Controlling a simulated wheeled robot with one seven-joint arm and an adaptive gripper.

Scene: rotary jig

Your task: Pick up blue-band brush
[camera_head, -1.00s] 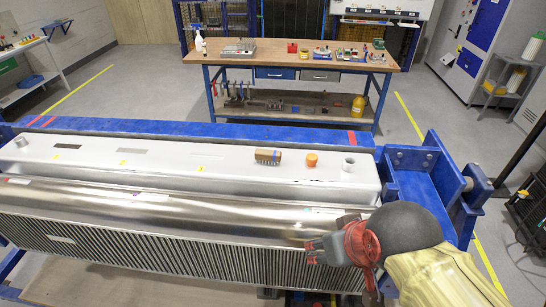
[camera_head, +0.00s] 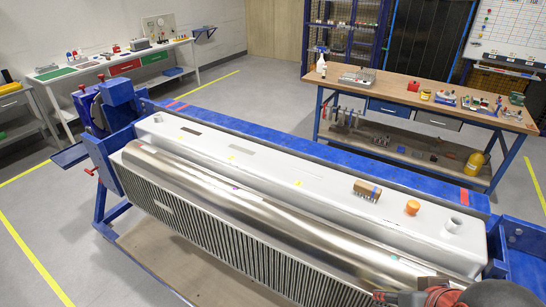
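The brush (camera_head: 366,189) has a brown wooden back, a narrow blue band near its right end and bristles along its lower side. It lies on the pale top face of the long metal workpiece (camera_head: 300,187), right of the middle. My gripper (camera_head: 392,298) shows only in part at the bottom edge of the view, in front of the workpiece and below the brush, well apart from it. Its fingers are small and cut off by the frame, so their opening cannot be made out. I see nothing held.
An orange cap (camera_head: 412,207) and a pipe stub (camera_head: 453,225) stand just right of the brush. The blue jig frame (camera_head: 300,146) surrounds the workpiece. A wooden-topped workbench (camera_head: 420,92) stands behind, and a side table (camera_head: 110,66) is at the far left. Grey floor lies between.

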